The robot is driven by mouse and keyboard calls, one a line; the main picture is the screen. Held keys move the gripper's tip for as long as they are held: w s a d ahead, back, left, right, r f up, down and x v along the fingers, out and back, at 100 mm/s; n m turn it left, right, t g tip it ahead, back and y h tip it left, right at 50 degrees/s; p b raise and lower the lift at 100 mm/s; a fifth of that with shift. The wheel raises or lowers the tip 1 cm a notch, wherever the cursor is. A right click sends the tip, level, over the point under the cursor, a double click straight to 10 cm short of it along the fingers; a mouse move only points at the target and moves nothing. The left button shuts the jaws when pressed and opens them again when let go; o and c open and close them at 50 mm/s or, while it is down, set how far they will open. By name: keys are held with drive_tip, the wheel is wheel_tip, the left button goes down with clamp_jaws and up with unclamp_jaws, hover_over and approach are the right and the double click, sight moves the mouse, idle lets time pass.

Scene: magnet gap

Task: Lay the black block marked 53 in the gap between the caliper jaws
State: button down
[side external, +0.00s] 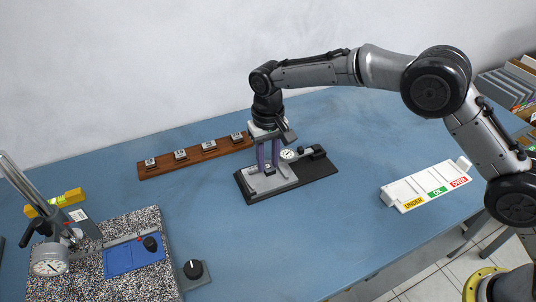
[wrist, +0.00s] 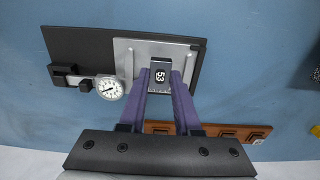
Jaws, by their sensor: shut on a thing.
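The black block marked 53 (wrist: 160,75) shows upside down in the wrist view, between the purple fingertips. My gripper (side external: 268,166) points straight down over the caliper fixture and is shut on this block. The fixture has a light grey metal plate (wrist: 140,48) on a black base (side external: 318,174), with a round dial gauge (wrist: 110,88) beside the fingers. The block is over the plate, near its edge. The fingers hide much of the jaws and gap. I cannot tell whether the block touches the plate or sits between the jaws.
A wooden rack (side external: 165,168) with several small blocks stands behind the fixture. A white sorting tray (side external: 408,195) with coloured labels lies to the right. A speckled stone slab (side external: 105,284) with a dial stand is at front left. The blue table between is clear.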

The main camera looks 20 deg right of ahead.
sight(268, 166)
drive_tip(key=shift+f, duration=1.8)
drive_tip(key=shift+f, duration=0.2)
drive_tip(key=c, duration=0.5)
unclamp_jaws()
drive_tip(key=shift+c, duration=0.5)
drive_tip(key=c, duration=0.5)
drive_tip(key=shift+o, duration=0.2)
drive_tip(key=shift+r, duration=2.25)
